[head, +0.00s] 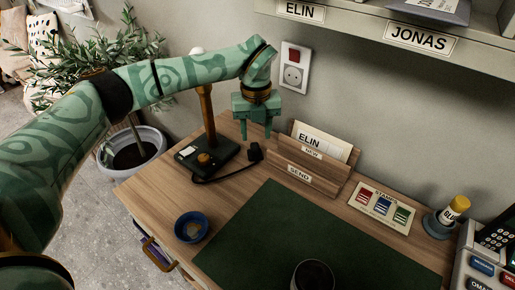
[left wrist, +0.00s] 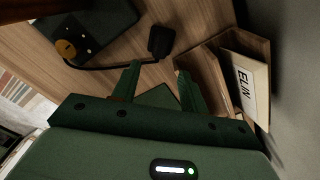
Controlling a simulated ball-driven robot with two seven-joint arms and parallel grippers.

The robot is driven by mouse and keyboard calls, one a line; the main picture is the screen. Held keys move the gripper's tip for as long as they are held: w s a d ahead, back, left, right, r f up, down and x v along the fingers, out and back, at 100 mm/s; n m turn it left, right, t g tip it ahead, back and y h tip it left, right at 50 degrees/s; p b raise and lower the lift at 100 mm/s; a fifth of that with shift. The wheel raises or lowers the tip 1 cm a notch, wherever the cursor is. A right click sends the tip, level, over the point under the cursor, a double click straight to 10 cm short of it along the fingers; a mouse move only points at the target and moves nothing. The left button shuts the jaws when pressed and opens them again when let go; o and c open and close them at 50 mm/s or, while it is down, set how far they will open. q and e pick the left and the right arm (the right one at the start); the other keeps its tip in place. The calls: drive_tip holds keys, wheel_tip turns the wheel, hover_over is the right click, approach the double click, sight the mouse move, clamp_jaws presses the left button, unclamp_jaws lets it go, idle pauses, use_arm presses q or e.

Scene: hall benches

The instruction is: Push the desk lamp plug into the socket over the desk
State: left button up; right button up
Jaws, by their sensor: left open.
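The black lamp plug (head: 254,152) lies on the wooden desk, its cord running to the lamp's dark base (head: 222,152). It also shows in the left wrist view (left wrist: 162,41), just beyond the fingertips. The white socket (head: 293,76) is on the wall above the desk, with a red switch (head: 293,55) over it. My left gripper (head: 255,136) points down, open and empty, above the plug and apart from it. Its two green fingers show in the left wrist view (left wrist: 157,75). My right gripper is in neither view.
A wooden letter holder (head: 300,178) with an ELIN envelope stands right of the plug. A shelf (head: 370,28) juts from the wall at upper right. A blue bowl (head: 191,226) and green desk mat (head: 290,235) lie nearer. A potted plant stands left of the desk.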

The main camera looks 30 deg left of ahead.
sight(255, 149)
use_arm(q)
drive_tip(key=shift+f+b, duration=0.55)
drive_tip(key=shift+f, duration=0.75)
drive_tip(key=shift+r, duration=0.1)
drive_tip(key=f+b, duration=0.1)
drive_tip(key=f, duration=0.1)
drive_tip(key=f+b, duration=0.2)
drive_tip(key=f, duration=0.1)
drive_tip(key=shift+w+a+f, duration=0.15)
drive_tip(key=shift+a+f, duration=0.05)
drive_tip(key=shift+f, duration=0.1)
drive_tip(key=shift+r, duration=0.2)
drive_tip(key=shift+c, duration=0.3)
drive_tip(key=c, duration=0.5)
